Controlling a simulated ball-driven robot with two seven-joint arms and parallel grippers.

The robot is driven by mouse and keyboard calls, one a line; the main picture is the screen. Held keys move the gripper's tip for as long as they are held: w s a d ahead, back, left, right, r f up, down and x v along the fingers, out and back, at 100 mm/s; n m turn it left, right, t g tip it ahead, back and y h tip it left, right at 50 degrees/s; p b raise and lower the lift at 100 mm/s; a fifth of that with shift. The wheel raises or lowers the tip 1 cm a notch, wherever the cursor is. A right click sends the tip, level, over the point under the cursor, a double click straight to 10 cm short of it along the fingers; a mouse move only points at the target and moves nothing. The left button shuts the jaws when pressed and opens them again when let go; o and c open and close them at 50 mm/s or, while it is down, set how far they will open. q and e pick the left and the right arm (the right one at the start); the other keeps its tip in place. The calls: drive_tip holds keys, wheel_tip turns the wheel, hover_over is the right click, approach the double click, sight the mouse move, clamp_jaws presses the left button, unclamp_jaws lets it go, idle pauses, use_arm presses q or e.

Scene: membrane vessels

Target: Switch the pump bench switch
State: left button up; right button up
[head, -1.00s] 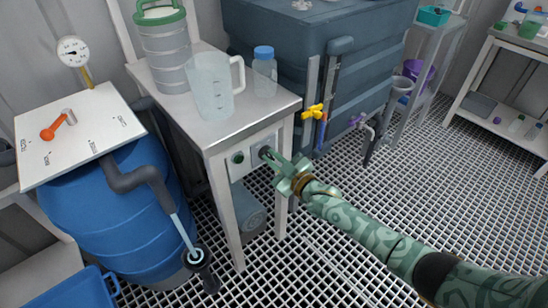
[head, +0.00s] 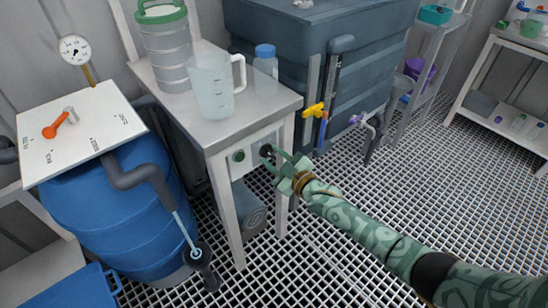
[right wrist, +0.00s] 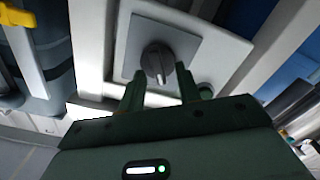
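The pump bench switch is a dark rotary knob (right wrist: 157,60) on a grey square plate (right wrist: 185,35), seen in the right wrist view. In the head view the knob (head: 266,151) sits on the front panel of the bench, right of a green round button (head: 239,156). My right gripper (right wrist: 160,88) is open, with its two fingers at either side of the knob's lower part; I cannot tell whether they touch it. The right gripper (head: 280,162) also shows in the head view, at the panel. My left gripper is not in view.
The bench top (head: 225,128) holds a clear jug (head: 212,92), a blue-capped bottle (head: 265,62) and a green-lidded canister (head: 165,50). A blue barrel (head: 120,220) stands at left. A dark tank (head: 290,40) with yellow valve (head: 314,110) stands behind. Grating floor is open at right.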

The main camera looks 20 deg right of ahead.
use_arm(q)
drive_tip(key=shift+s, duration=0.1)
